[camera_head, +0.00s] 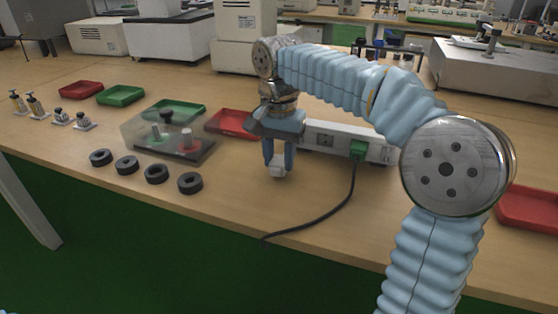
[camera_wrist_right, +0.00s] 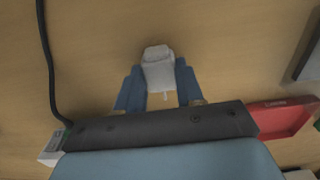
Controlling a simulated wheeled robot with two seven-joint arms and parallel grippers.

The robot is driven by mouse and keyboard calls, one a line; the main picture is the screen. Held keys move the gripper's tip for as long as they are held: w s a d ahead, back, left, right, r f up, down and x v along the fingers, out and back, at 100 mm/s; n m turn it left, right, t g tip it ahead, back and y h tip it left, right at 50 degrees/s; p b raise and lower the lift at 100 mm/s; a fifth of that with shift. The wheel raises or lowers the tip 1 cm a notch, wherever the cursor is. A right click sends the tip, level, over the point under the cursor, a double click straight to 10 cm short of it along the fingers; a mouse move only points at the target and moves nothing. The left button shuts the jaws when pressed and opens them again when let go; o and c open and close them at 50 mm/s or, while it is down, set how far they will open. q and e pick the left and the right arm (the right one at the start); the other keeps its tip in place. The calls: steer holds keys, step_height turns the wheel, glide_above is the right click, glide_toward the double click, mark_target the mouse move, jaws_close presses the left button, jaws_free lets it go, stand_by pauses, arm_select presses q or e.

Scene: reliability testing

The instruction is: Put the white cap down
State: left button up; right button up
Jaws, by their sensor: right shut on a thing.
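The white cap (camera_head: 278,169) is between the fingers of my right gripper (camera_head: 278,157) in the head view. It also shows in the right wrist view (camera_wrist_right: 158,68), with a blue finger on either side of it. My right gripper is shut on the cap, with the fingers pointing down at the wooden table (camera_head: 235,205). The cap is at or just above the tabletop; I cannot tell if it touches. My left gripper is not in view.
Several black rings (camera_head: 190,183) lie left of my right gripper, near a clear-covered box (camera_head: 165,137). A red tray (camera_head: 235,122) is behind.

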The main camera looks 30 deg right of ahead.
mark_target(279, 160)
steer(key=shift+f, duration=0.45)
steer(key=shift+f, duration=0.3)
steer(key=o, duration=1)
steer(key=shift+o, duration=0.2)
steer(key=shift+r, duration=0.3)
step_height(279, 160, up, 12)
steer(key=p, duration=0.3)
